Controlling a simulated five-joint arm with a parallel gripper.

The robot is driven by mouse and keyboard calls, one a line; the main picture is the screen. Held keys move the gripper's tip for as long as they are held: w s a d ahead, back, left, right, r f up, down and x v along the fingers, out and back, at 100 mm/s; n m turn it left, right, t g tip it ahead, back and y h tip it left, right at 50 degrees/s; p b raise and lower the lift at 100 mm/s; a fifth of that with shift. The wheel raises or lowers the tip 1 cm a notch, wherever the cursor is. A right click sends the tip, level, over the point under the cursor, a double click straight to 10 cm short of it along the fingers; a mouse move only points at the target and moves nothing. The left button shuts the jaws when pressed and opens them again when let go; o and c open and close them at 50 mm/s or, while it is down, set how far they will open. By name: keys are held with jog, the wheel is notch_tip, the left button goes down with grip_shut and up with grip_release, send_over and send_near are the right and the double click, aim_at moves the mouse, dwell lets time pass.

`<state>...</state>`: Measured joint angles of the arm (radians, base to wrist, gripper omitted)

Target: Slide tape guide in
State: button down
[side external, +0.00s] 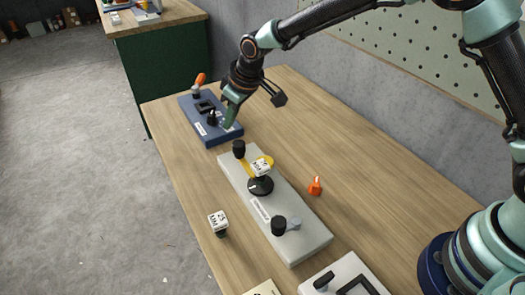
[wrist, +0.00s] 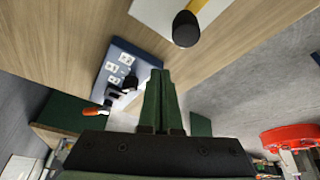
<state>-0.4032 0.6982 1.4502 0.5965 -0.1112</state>
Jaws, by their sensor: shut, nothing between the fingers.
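My gripper (side external: 229,124) is shut and empty, with its fingertips low at the right side of the blue board (side external: 191,117) at the table's far end. I cannot tell whether they touch it. The board carries an orange-tipped lever (side external: 200,80), a black square frame (side external: 204,105) and a black knob (side external: 212,119). In the wrist view, the shut green fingers (wrist: 160,74) overlap the right edge of the blue board (wrist: 115,50), and the orange tip (wrist: 96,112) shows at left. Which part is the tape guide I cannot tell; my fingers hide some of the board.
A pale grey board (side external: 300,247) with black knobs, a yellow strip and a labelled white block lies nearer. A white-capped piece (side external: 218,222) and an orange piece (side external: 315,186) stand beside it. A perforated panel (side external: 400,45) is behind; the table's right side is mostly clear.

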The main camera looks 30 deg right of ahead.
jog(key=shift+r, duration=1.65)
jog(key=shift+d, duration=0.1)
jog(key=s+d+r+m+t+h, duration=0.1)
jog(key=s+d+r+m, duration=0.1)
jog(key=s+d+r, duration=0.55)
jog(key=s+d+r+m, duration=0.2)
jog(key=s+d+r, duration=0.3)
jog(key=s+d, duration=0.4)
jog(key=s+d+f+m, duration=0.1)
jog(key=s+d, duration=0.4)
jog(key=s, duration=0.2)
jog(key=shift+s+d+f+m+h, duration=0.15)
jog(key=shift+s+d+m+h, duration=0.2)
jog(key=shift+d+m+h, duration=0.05)
